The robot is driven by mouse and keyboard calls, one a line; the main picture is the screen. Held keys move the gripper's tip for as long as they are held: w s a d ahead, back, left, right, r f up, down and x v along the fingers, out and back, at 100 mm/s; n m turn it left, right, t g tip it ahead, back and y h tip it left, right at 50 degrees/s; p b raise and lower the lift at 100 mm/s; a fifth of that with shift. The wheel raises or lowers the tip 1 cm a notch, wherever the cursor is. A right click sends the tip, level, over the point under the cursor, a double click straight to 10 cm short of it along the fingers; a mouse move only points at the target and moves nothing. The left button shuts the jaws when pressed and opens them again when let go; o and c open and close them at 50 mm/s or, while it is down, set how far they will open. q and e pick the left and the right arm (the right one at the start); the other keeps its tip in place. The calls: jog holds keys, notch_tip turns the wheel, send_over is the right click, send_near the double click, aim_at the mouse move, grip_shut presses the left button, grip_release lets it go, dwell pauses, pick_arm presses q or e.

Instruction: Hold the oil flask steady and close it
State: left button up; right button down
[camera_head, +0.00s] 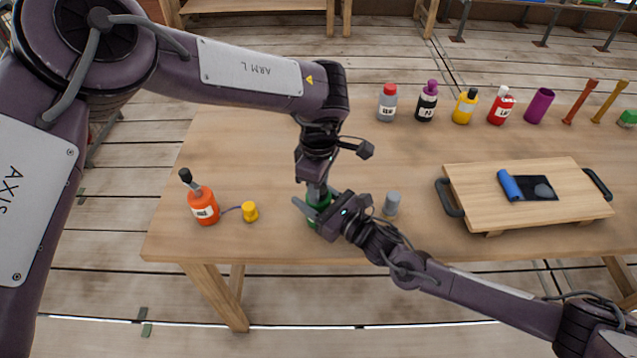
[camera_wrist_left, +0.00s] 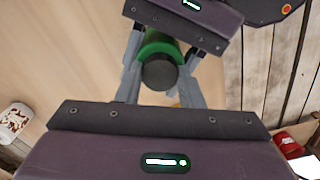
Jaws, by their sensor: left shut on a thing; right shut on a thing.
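The oil flask (camera_head: 318,212) is green and stands near the table's front edge, largely hidden by my grippers in the head view. The left wrist view shows its green body (camera_wrist_left: 160,46) beneath a dark round cap (camera_wrist_left: 159,73). My left gripper (camera_head: 319,191) comes down from above, with its grey fingers (camera_wrist_left: 158,88) at either side of the cap, shut on it. My right gripper (camera_head: 314,212) reaches in from the right and is shut on the flask's body. The cap is in line with the flask; whether it is seated cannot be told.
A grey cylinder (camera_head: 391,204) stands just right of my right gripper. An orange bottle (camera_head: 203,205) and a tethered yellow cap (camera_head: 249,212) are at left. A wooden tray (camera_head: 470,198) is at right. Several bottles, including a grey one (camera_head: 387,103), line the back.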

pick_arm(q)
jog(key=m, duration=0.5)
jog(key=shift+m, duration=0.4)
jog(key=m, duration=0.3)
jog(key=shift+m, duration=0.3)
pick_arm(e)
jog(key=shift+s, duration=0.1)
pick_arm(q)
jog(key=o, duration=1)
notch_tip(320, 180, up, 12)
jog(key=shift+r, duration=0.1)
pick_arm(e)
jog(key=c, duration=0.5)
grip_release()
